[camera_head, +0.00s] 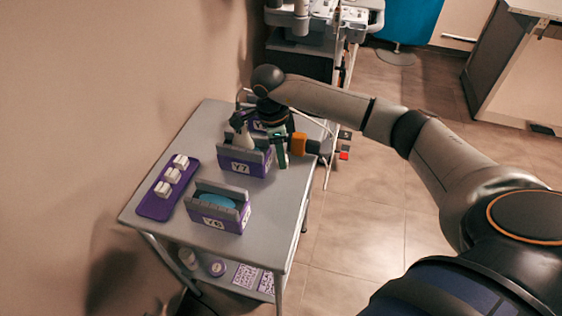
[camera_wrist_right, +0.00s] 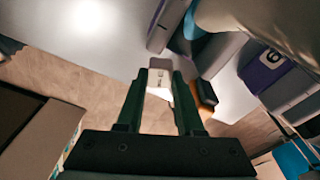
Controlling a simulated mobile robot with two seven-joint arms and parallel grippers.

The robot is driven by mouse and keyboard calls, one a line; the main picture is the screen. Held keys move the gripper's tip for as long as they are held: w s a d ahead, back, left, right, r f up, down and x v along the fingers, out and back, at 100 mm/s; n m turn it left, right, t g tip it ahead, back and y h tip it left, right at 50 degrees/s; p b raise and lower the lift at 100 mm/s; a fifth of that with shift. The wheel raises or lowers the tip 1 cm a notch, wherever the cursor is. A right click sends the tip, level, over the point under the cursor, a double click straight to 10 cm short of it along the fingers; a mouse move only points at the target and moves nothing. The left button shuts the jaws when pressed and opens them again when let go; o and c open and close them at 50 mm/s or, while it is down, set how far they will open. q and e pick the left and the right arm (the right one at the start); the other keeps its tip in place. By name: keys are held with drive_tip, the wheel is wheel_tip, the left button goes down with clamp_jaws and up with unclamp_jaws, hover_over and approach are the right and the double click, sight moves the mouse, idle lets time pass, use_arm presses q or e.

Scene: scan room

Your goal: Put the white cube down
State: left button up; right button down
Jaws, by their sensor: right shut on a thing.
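My right gripper (camera_head: 282,158) has green fingers and is over the right edge of the grey table (camera_head: 262,210), beside the box marked Y7 (camera_head: 243,163). In the right wrist view its fingertips (camera_wrist_right: 159,76) are shut on a small white block with faint marks, which looks like the white cube (camera_wrist_right: 159,82). In the head view I cannot make out this cube; the gripper seems to hide it. My left gripper is not in view.
A second purple and grey box (camera_head: 232,219) with a blue round thing (camera_head: 217,202) inside stands at the table's front. A pale cone-shaped thing (camera_head: 243,139) stands by the Y7 box. Another box is partly hidden behind. A wall borders the left; bare tabletop lies between tray and boxes.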

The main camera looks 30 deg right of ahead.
drive_tip(key=shift+f, duration=1.45)
drive_tip(key=shift+f, duration=0.15)
drive_tip(key=c, duration=0.5)
unclamp_jaws()
drive_tip(key=shift+c, duration=0.2)
drive_tip(key=shift+r, duration=0.3)
wheel_tip(320, 180, up, 12)
drive_tip(key=a, duration=0.1)
drive_tip(key=shift+w+a+f, duration=0.15)
drive_tip(key=shift+w+a, duration=0.05)
drive_tip(key=shift+w, duration=0.1)
